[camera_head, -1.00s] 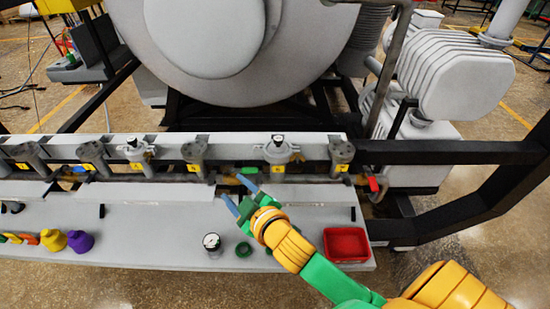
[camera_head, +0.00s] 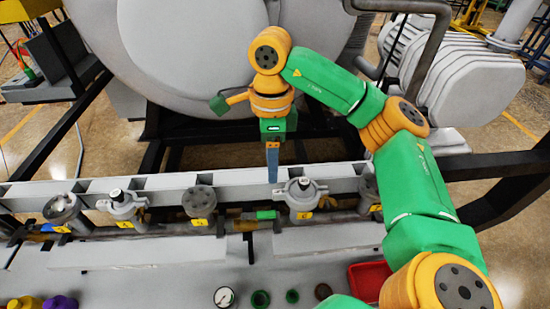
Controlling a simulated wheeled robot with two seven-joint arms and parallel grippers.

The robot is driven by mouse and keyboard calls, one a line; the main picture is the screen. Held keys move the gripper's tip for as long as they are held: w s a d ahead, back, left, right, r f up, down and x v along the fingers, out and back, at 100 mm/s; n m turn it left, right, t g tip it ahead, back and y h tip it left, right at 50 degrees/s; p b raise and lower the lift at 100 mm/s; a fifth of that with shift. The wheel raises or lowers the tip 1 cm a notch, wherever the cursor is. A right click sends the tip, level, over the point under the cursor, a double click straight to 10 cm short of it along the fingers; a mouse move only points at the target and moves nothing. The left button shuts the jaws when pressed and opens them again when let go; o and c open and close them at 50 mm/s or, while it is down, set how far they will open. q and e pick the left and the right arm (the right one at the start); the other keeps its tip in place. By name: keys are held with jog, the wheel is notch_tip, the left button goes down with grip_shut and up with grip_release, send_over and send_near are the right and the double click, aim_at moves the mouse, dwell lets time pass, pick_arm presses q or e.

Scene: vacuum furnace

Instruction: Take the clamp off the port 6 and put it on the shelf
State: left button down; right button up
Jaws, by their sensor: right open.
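The clamp (camera_head: 301,191) is a grey metal ring with side lugs, closed around the port whose yellow label (camera_head: 304,216) looks like a 6. A dark-topped gauge or fitting sits in its centre. My right gripper (camera_head: 272,177) points straight down behind and slightly left of this clamp, apart from it. Its blue fingers are open but line up edge-on, so the gap is hidden; nothing shows between them. The grey shelf (camera_head: 150,283) runs along the front, below the ports. My left gripper is out of view.
A similar clamped port (camera_head: 121,203) stands at left, with a bare capped port (camera_head: 199,200) between. The shelf's middle left looks clear.

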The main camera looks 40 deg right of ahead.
aim_at(277, 192)
jog(key=s+f, duration=0.1)
jog(key=f, duration=0.1)
jog(key=s+f, duration=0.2)
jog(key=shift+s+a+f, duration=0.1)
jog(key=shift+s+f, duration=0.05)
jog(key=shift+s, duration=0.05)
jog(key=shift+w+f, duration=0.35)
jog(key=shift+f, duration=0.5)
jog(key=shift+w+f, duration=0.1)
jog(key=shift+w, duration=0.3)
jog(key=shift+c, duration=0.7)
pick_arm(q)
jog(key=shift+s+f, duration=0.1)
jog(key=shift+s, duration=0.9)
pick_arm(e)
jog(key=shift+s, duration=0.2)
grip_shut()
